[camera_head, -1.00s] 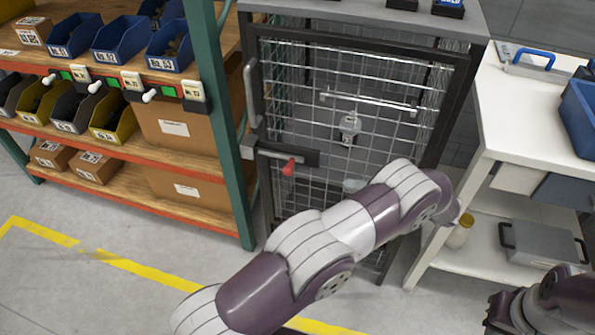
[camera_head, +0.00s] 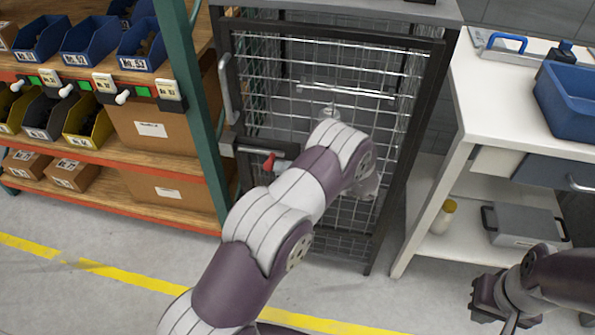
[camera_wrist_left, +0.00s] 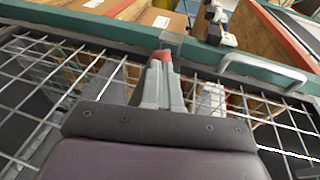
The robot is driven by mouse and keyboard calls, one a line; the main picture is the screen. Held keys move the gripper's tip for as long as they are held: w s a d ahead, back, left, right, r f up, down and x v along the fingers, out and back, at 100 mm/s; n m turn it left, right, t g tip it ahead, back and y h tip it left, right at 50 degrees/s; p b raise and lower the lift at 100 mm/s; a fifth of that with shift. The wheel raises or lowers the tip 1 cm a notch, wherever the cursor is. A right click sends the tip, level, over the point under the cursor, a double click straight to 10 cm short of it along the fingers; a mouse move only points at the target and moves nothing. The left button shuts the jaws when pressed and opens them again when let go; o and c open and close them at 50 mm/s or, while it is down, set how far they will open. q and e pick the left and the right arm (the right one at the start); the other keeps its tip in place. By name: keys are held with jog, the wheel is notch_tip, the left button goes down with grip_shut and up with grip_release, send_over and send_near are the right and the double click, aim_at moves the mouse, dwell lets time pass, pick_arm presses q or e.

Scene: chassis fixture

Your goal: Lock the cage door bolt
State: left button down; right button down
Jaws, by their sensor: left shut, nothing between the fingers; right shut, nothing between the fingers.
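The cage door (camera_head: 330,65) is a wire mesh panel in a dark frame and looks closed. Its bolt, on a dark plate (camera_head: 247,155) at the door's left edge, has a red knob (camera_head: 268,161). My left gripper (camera_head: 281,166) is shut and empty, at the right of the knob, mostly hidden behind my forearm. In the left wrist view, its grey fingers (camera_wrist_left: 164,78) point at the red knob (camera_wrist_left: 162,55), which shows at their tips; I cannot tell whether they touch. My right gripper (camera_head: 508,318) is shut and empty at the lower right, away from the cage.
A shelf rack with a green post (camera_head: 200,110) stands close at the left of the door. A door handle (camera_head: 229,88) sticks out above the bolt. A white workbench (camera_head: 480,100) with a blue bin (camera_head: 570,105) stands at the right. The floor in front is clear.

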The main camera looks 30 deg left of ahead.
aim_at(267, 166)
pick_arm(q)
jog(key=shift+a, duration=0.1)
jog(key=a, duration=0.1)
jog(key=a+p, duration=0.1)
jog(key=s+a+p, duration=0.1)
jog(key=a, duration=0.1)
jog(key=shift+r, duration=0.25)
jog(key=shift+a+f, duration=0.15)
jog(key=shift+a, duration=0.05)
jog(key=shift+s, duration=0.1)
